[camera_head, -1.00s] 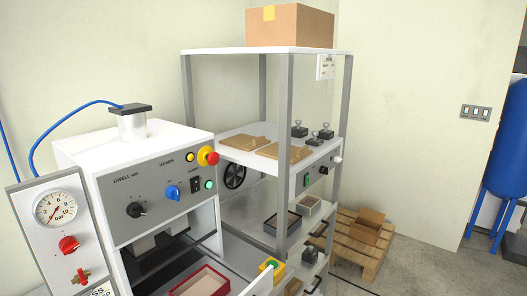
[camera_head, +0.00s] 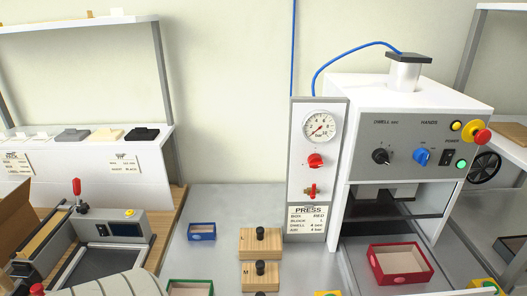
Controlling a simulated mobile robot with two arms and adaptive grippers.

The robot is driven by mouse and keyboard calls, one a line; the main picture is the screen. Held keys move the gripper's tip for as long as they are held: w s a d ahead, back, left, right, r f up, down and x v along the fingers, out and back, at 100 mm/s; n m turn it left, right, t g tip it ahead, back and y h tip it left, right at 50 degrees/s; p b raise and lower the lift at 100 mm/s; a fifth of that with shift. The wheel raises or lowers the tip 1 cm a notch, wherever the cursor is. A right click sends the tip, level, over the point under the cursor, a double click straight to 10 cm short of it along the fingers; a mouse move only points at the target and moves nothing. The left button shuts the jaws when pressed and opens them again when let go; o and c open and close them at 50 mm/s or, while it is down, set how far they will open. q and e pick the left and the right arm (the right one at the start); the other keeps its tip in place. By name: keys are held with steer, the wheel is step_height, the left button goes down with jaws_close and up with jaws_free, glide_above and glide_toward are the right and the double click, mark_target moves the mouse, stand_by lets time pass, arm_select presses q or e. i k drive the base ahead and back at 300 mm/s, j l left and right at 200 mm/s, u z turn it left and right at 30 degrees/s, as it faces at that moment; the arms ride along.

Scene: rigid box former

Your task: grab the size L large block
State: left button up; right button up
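The large block (camera_head: 261,243) is a wooden block marked L with a black knob on top. It sits on the grey worktop, left of the press and below its gauge panel. A similar wooden block marked M (camera_head: 260,276) sits just in front of it, nearer the bottom edge. I cannot make out either of my grippers in the head view, and nothing is seen touching the large block.
The press (camera_head: 420,140) stands to the right, with a red box (camera_head: 401,264) on its bed. A blue box (camera_head: 202,231) and a green box (camera_head: 190,287) lie left of the blocks. A machine with a red-handled lever (camera_head: 77,190) stands at left. Worktop behind the blocks is clear.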

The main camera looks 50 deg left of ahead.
mark_target(259, 243)
steer(key=u, duration=1.55)
steer(key=k+l, duration=0.1)
steer(key=l, duration=0.2)
steer(key=k+l+u, duration=0.1)
steer(key=l, duration=0.2)
